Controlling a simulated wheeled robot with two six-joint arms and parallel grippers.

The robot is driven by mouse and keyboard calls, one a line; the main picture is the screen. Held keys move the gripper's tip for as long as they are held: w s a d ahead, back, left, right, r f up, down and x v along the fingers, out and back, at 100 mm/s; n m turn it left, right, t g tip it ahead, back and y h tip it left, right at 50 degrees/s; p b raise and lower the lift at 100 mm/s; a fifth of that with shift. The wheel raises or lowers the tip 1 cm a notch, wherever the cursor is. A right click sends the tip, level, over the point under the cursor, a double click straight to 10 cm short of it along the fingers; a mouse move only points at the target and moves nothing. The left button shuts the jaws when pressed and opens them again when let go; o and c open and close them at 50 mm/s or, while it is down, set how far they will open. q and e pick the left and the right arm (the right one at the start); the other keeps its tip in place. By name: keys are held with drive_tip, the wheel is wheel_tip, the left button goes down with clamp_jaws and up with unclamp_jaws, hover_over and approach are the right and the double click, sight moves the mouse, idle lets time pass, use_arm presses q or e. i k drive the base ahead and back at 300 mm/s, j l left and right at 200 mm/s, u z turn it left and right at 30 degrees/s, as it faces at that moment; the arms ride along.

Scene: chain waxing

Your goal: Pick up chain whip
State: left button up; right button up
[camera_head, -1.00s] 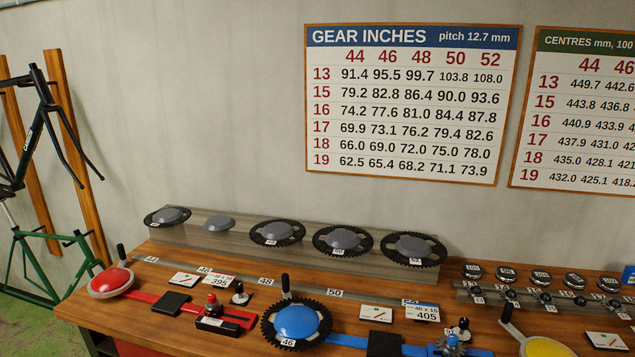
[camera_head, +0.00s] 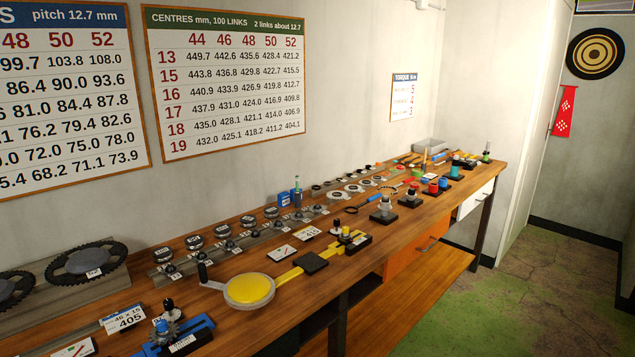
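No gripper of mine shows in this view. Toward the far half of the long wooden workbench (camera_head: 285,320) lie several small tools. A thin brownish loop (camera_head: 388,189) with an orange part beside it lies flat there and may be the chain whip. Nearer, a dark ring (camera_head: 351,210) with a dark handle pointing right also lies on the bench. Both are small, so I cannot tell for sure which one is the chain whip.
A yellow disc fixture (camera_head: 249,289) and a blue fixture (camera_head: 176,336) stand at the near front. Rows of small sprockets (camera_head: 228,245) line the back. Dark stands (camera_head: 383,210) and coloured cups sit farther along. Open floor (camera_head: 540,270) lies to the right.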

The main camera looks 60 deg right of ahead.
sight(410, 180)
drive_tip(key=z, duration=2.4)
drive_tip(key=u, duration=0.6)
drive_tip(key=i+l+u, duration=0.4)
drive_tip(key=l, duration=0.2)
drive_tip(key=i+l+u, duration=0.2)
drive_tip(key=l+u, duration=0.2)
drive_tip(key=l, duration=0.25)
drive_tip(key=i+l+u, duration=0.2)
drive_tip(key=l, duration=0.2)
drive_tip(key=k+j, duration=0.05)
